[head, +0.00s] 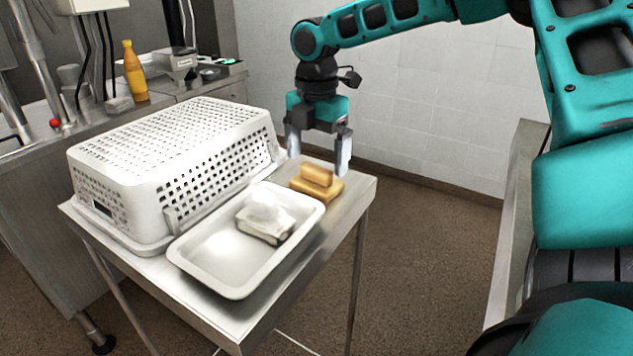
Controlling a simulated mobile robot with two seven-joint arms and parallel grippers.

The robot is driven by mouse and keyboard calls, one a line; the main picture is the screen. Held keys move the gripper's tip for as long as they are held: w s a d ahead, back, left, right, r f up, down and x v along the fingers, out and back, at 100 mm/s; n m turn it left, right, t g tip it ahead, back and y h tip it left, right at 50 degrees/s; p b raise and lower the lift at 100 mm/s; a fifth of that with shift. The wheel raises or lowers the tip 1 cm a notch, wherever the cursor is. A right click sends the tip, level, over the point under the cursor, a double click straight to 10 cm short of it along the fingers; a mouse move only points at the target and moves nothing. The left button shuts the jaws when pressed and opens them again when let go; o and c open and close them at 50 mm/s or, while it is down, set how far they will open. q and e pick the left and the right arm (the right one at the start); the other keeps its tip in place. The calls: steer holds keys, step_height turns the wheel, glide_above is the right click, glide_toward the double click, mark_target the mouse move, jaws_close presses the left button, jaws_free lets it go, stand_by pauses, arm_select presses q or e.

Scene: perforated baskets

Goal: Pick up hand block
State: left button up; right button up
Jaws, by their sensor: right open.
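A yellow-brown block with a raised grip on top, which looks like the hand block (316,184), sits on the back right corner of the steel table (352,186). My right gripper (319,150) points down above the block. Its two fingers are spread apart, with nothing between them, and it appears clear of the block. My left gripper is not in the picture.
A large white perforated basket (185,160) stands upside down on the table's left side. A white tray (205,255) holding a pale, blurred object (265,218) lies in front of the block. A side counter with an orange bottle (134,72) is behind.

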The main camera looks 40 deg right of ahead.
steer(key=shift+f, duration=0.9)
steer(key=shift+c, duration=0.3)
steer(key=shift+r, duration=0.1)
steer(key=c, duration=1.1)
